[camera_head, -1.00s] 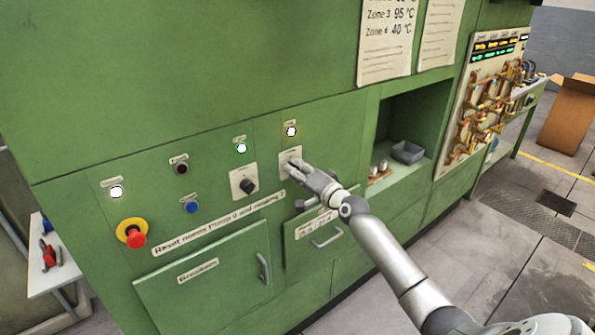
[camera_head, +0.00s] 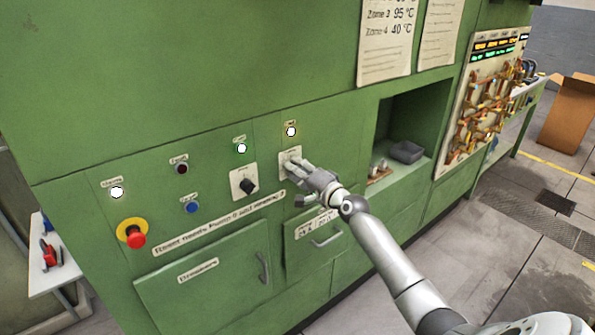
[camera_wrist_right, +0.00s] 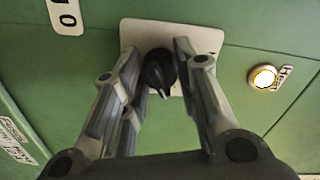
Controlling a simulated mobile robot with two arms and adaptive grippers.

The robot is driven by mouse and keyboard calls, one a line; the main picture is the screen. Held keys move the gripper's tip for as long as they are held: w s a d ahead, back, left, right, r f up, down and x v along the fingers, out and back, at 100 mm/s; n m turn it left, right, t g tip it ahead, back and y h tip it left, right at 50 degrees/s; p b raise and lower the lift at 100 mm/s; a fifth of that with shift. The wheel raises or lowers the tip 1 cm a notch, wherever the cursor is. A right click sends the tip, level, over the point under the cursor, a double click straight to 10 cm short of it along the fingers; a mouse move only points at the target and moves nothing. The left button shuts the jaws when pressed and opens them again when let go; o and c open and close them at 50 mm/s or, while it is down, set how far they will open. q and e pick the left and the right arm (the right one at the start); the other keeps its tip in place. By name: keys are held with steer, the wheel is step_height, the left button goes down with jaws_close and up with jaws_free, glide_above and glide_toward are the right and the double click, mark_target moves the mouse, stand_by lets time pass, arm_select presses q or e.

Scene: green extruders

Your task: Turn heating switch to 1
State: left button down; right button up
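The heating switch is a black rotary knob (camera_wrist_right: 160,72) on a pale plate (camera_wrist_right: 205,40) in the right wrist view. In the head view its plate (camera_head: 284,157) is on the green panel, and my gripper largely hides the knob. My right gripper (camera_head: 293,165) is at this plate. In the right wrist view its fingers (camera_wrist_right: 158,58) are open on either side of the knob, with a visible gap on the right. The left finger looks closer to the knob; contact cannot be told. The knob's pointer faces roughly down in that view. My left gripper is not in view.
A lit lamp (camera_head: 291,131) sits above the switch. A drawer handle (camera_head: 327,241) is below; an open recess (camera_head: 408,115) is to the right.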

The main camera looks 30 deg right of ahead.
steer(key=o, duration=0.4)
steer(key=shift+s, duration=0.1)
steer(key=s, duration=1.1)
steer(key=shift+s+d+r, duration=0.25)
steer(key=shift+s+d, duration=0.1)
steer(key=shift+s, duration=0.05)
steer(key=shift+f, duration=0.15)
